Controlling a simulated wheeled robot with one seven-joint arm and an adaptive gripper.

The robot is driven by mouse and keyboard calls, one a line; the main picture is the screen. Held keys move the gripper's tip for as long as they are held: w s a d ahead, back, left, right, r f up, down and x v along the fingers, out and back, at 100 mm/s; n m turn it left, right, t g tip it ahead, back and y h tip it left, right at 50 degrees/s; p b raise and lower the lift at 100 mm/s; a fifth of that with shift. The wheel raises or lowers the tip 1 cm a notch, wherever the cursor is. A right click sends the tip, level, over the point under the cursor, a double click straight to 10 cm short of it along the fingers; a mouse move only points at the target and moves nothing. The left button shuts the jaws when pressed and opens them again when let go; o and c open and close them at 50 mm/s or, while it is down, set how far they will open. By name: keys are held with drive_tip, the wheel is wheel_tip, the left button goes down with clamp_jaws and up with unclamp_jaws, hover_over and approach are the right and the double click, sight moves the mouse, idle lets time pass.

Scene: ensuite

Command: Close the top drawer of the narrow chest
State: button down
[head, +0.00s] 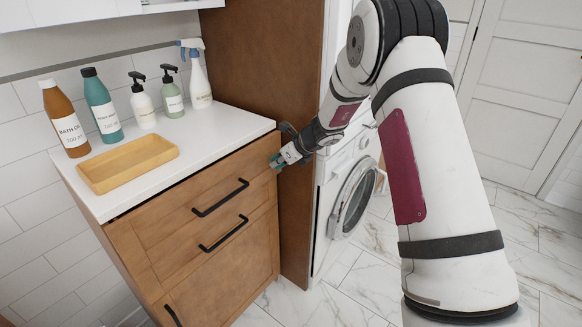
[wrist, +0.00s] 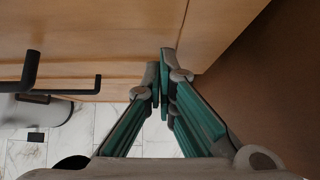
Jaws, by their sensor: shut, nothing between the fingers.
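The narrow chest (head: 165,262) is wooden with a white top, in the left half of the head view. Its top drawer (head: 150,225) has a black bar handle (head: 220,198) and looks nearly flush under the top; a small gap cannot be ruled out. A lower drawer with its own black handle (head: 223,234) is just below. My gripper (head: 278,160) is shut and empty at the right end of the top drawer's front. In the wrist view the closed fingertips (wrist: 161,84) are close to the wooden front; contact is not clear.
Bottles and a wooden tray (head: 85,174) stand on the chest's top. A tall brown panel (head: 262,65) rises directly right of the chest, with a washing machine (head: 352,195) beyond it. Marble floor is open in front.

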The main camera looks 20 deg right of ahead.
drive_tip(key=shift+w+a, duration=0.7)
drive_tip(key=shift+w, duration=0.35)
drive_tip(key=shift+w+a, duration=0.1)
drive_tip(key=shift+w+a+r, duration=0.1)
